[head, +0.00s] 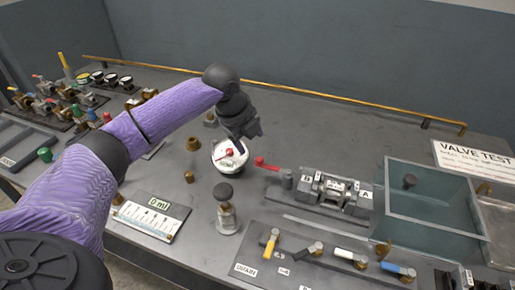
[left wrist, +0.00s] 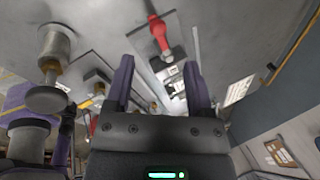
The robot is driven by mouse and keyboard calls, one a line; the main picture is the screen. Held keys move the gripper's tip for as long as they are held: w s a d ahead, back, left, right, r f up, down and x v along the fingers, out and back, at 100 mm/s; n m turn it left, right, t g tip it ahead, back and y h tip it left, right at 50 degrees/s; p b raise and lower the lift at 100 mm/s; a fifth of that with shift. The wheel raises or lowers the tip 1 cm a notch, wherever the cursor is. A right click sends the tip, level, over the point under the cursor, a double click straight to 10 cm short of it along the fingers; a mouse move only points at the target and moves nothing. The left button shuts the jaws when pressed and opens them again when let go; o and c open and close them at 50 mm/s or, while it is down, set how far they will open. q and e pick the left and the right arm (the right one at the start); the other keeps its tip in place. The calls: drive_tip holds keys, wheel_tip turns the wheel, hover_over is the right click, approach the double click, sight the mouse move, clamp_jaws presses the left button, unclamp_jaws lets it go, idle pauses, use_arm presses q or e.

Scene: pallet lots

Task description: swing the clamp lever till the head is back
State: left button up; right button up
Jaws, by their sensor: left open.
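In the left wrist view a red handle (left wrist: 158,36), seemingly this lever, lies beyond the open fingers (left wrist: 157,68). Whether the clamp head touches its part is too small to tell. My right gripper is not in view.
A round white dial with a red mark (head: 230,153) sits below my left gripper. A dark-knobbed metal piece (head: 226,212) stands nearer. A clear-walled tank (head: 432,212) is right of the clamp. Several coloured-handled valves (head: 312,248) line the front. Bench behind the clamp is clear.

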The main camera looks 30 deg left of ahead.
sight(258, 159)
use_arm(q)
drive_tip(key=b+x, duration=0.2)
drive_tip(key=x, duration=0.5)
drive_tip(key=shift+s+d+f, duration=0.1)
drive_tip(key=shift+f, duration=0.4)
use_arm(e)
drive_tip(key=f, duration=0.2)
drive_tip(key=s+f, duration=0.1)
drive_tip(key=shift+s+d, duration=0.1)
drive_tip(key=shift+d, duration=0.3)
use_arm(q)
drive_tip(key=shift+r, duration=0.1)
clamp_jaws()
